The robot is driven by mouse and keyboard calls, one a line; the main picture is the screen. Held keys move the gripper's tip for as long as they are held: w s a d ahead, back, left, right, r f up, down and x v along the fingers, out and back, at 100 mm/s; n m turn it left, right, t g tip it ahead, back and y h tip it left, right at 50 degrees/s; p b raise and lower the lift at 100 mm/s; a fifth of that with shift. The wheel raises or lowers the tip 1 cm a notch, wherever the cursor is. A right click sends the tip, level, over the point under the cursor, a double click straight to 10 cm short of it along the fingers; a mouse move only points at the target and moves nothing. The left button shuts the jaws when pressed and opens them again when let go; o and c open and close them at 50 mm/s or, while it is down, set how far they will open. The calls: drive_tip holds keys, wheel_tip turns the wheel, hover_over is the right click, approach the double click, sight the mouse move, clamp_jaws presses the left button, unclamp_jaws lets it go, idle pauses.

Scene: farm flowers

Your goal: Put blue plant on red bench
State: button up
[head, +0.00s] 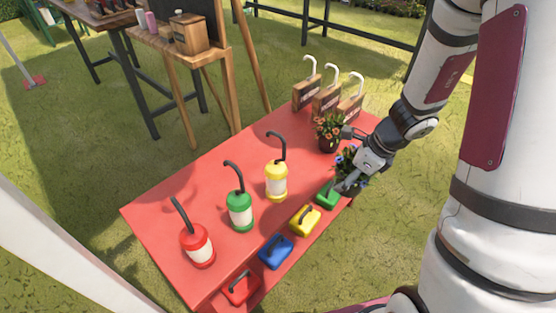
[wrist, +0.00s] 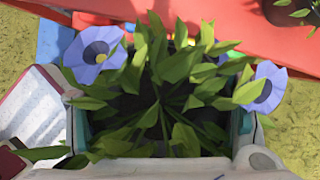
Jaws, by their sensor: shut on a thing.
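The blue plant (head: 352,172), with blue flowers and green leaves, is at the right front edge of the red bench (head: 160,225). My gripper (head: 351,160) is shut on it. In the wrist view the leaves of the blue plant (wrist: 165,75) fill the space between my fingers, with a blue flower at each side. Its pot is mostly hidden by leaves and fingers. The red bench also shows along the top of the wrist view (wrist: 225,15). I cannot tell whether the pot touches the bench.
An orange-flowered potted plant (head: 329,132) stands just behind my gripper. Red (head: 198,246), green (head: 240,210) and yellow (head: 276,181) lantern-like sprayers stand on the bench. Several coloured boxes line the front edge, including a green one (head: 327,194). Hooked wooden boxes (head: 326,101) stand at the back.

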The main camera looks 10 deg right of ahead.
drive_tip(key=w+a, duration=0.2)
drive_tip(key=w, duration=0.2)
drive_tip(key=w+a+f, duration=0.1)
drive_tip(key=w+a, duration=0.2)
drive_tip(key=w, duration=0.2)
drive_tip(key=w+a, duration=0.2)
drive_tip(key=w, duration=0.2)
drive_tip(key=shift+w+a+f+b, duration=0.2)
drive_tip(key=shift+a+f+b, duration=0.1)
drive_tip(key=shift+a, duration=0.1)
drive_tip(key=shift+w+f+b, duration=0.1)
drive_tip(key=shift+f+b, duration=0.95)
drive_tip(key=shift+f, duration=0.65)
drive_tip(key=shift+f, duration=0.15)
drive_tip(key=o, duration=1.5)
drive_tip(key=p+v, duration=0.4)
drive_tip(key=v, duration=0.8)
drive_tip(key=shift+p, duration=0.35)
